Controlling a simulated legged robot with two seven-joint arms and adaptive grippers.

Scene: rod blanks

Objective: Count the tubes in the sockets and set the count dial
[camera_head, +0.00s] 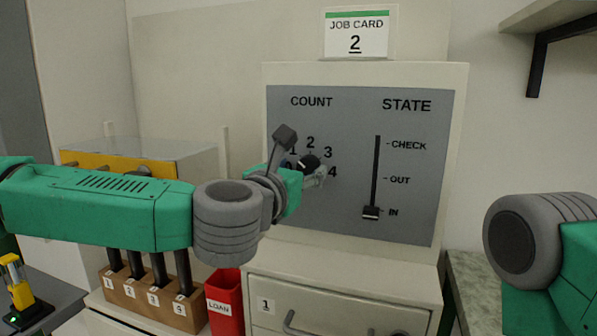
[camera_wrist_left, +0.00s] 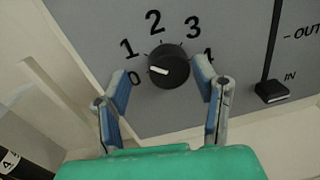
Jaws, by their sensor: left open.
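The count dial (camera_head: 309,163) is a black knob on a grey panel (camera_head: 340,110), marked 0 to 4. My right gripper is out of view.
The STATE slider (camera_head: 371,213) is at IN. A job card (camera_head: 355,35) reading 2 stands on the panel. A red LOAN bin (camera_head: 226,300) is beside the block. Drawer 1 (camera_head: 330,306) is below the panel. A yellow-and-black device (camera_head: 20,290) is at lower left.

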